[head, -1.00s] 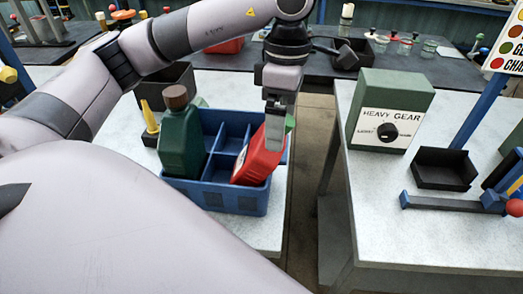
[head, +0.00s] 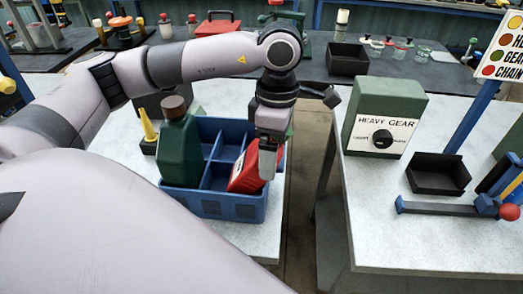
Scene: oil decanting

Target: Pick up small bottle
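A red bottle (head: 243,173) leans in the right part of a blue divided crate (head: 218,208), its top tilted to the right. A larger dark green bottle (head: 180,150) with a brown cap stands upright at the crate's left. My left gripper (head: 268,158) points down over the red bottle's upper right side and overlaps it. Its fingers hide part of the bottle, and I cannot tell whether they are closed on it. A bit of green shows behind the fingers. My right gripper is not in view.
A yellow-tipped cone (head: 148,127) stands behind the green bottle. Across a gap, the right table holds a green "HEAVY GEAR" box (head: 385,118), a black open tray (head: 438,172) and a blue stand (head: 440,208). The right table's front is clear.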

